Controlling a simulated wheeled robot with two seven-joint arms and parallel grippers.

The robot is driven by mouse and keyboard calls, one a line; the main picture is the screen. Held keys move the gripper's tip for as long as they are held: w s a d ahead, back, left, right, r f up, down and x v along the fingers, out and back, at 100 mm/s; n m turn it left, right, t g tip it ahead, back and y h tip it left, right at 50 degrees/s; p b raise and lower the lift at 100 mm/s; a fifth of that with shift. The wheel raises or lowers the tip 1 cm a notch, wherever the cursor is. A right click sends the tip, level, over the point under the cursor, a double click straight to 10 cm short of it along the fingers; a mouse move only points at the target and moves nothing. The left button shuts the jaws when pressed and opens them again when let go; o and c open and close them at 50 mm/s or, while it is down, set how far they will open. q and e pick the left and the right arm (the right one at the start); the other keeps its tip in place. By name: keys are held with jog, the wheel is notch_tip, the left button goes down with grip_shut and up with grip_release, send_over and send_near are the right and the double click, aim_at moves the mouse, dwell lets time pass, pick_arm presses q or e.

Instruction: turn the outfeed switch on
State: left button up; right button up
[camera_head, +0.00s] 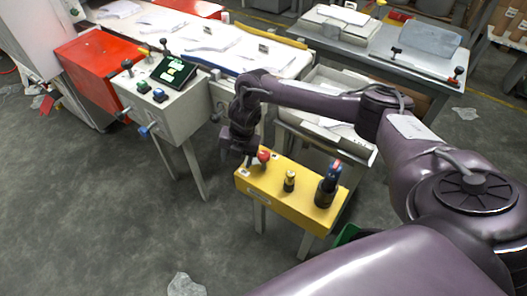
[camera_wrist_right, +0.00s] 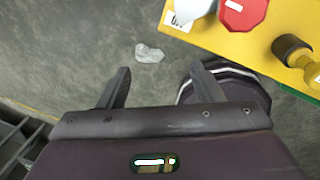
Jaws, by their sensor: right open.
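A yellow box (camera_head: 280,198) stands on legs below my right arm. On its top are a red-topped control (camera_head: 263,155), a small brass-and-black knob (camera_head: 289,181) and a dark cylinder with a blue top (camera_head: 328,183). I cannot tell which is the outfeed switch. My right gripper (camera_head: 236,158) is by the box's left end, close to the red control. In the right wrist view, its fingers (camera_wrist_right: 162,85) are apart with nothing between them. The red control (camera_wrist_right: 240,12) and knob (camera_wrist_right: 292,50) lie beyond the fingers, up and right. The left gripper is out of view.
A grey control panel (camera_head: 166,112) with levers, coloured buttons and a small screen stands to the left. Behind are a long table (camera_head: 220,55) with papers and a grey bench (camera_head: 375,50). The floor at front left is clear apart from a crumpled scrap (camera_head: 186,285).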

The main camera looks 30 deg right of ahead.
notch_tip(320, 180, up, 5)
jog(key=g+h, duration=0.1)
jog(key=h, duration=0.1)
send_over(264, 155)
jog(key=shift+w+a+f+n, duration=0.1)
jog(key=shift+w+a+n, duration=0.1)
jog(key=shift+n, duration=0.1)
jog(key=shift+s+d+f+b, duration=0.1)
jog(key=shift+s+d+b, duration=0.05)
jog(key=shift+d+b, duration=0.15)
notch_tip(264, 155, down, 3)
jog(key=shift+r+b, duration=0.15)
jog(key=shift+b, duration=0.6)
notch_tip(264, 155, down, 4)
jog(key=shift+b, duration=1.05)
jog(key=shift+f, duration=0.25)
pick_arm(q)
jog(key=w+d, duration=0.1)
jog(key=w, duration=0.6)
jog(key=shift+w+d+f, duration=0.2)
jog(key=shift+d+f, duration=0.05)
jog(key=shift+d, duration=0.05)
pick_arm(e)
jog(key=c, duration=1)
